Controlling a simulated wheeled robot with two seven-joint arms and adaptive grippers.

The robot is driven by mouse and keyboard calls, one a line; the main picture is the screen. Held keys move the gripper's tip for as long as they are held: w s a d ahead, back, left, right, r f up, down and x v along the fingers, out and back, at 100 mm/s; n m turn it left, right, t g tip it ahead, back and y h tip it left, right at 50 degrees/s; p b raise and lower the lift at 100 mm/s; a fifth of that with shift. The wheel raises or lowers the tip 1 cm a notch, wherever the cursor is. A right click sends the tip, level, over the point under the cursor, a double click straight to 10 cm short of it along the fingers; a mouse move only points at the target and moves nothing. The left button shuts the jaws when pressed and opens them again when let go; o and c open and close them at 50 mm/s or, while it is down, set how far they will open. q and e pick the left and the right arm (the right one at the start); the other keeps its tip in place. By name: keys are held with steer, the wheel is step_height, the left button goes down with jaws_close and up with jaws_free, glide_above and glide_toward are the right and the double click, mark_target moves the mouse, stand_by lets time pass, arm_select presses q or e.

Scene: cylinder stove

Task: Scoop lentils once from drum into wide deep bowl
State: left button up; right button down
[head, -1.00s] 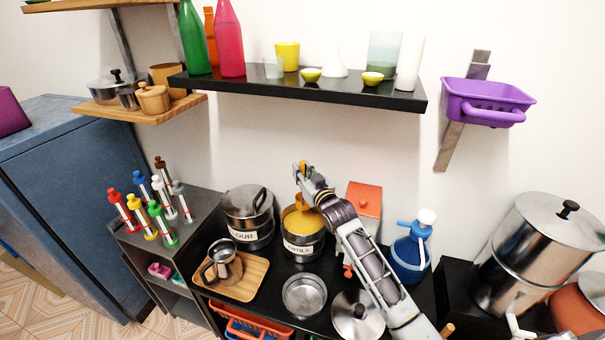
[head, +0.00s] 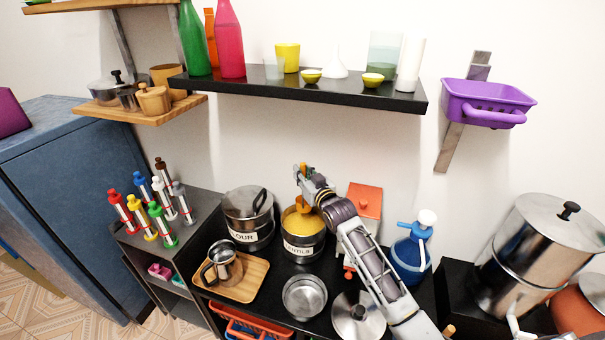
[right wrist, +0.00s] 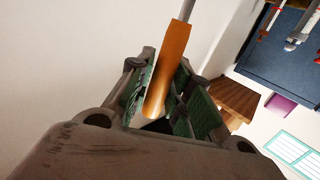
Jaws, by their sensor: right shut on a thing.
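The lentil drum (head: 303,249) is a steel pot with a white label, open and holding yellow lentils (head: 301,223). My right gripper (head: 300,174) is above the drum's far side, shut on the orange handle of a scoop. In the right wrist view the scoop handle (right wrist: 168,72) lies between the green-padded fingers, with a grey metal shaft (right wrist: 187,10) beyond. The scoop's far end shows unclearly at the drum's mouth; I cannot tell whether it holds lentils. A steel bowl (head: 304,313), seemingly the wide deep bowl, stands empty in front of the drum. My left gripper is not in view.
A steel flour drum (head: 247,237) stands left of the lentil drum. A wooden tray (head: 255,284) with a metal jug is at front left. A steel lid (head: 357,318) lies beside the bowl. A black shelf (head: 300,91) with bottles and cups hangs above.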

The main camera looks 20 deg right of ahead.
steer(key=shift+g, duration=0.4)
steer(key=shift+w+d+f+b, duration=0.15)
steer(key=shift+f+b, duration=0.7)
steer(key=shift+f, duration=1.05)
steer(key=shift+w+d+f+b, duration=0.1)
steer(key=shift+w+f+b, duration=0.15)
steer(key=shift+f+b, duration=1.15)
steer(key=shift+w+d+f+b, duration=0.1)
steer(key=shift+w+f+b, duration=0.15)
steer(key=shift+f, duration=2.2)
steer(key=shift+f+b, duration=0.4)
steer(key=shift+f, duration=0.5)
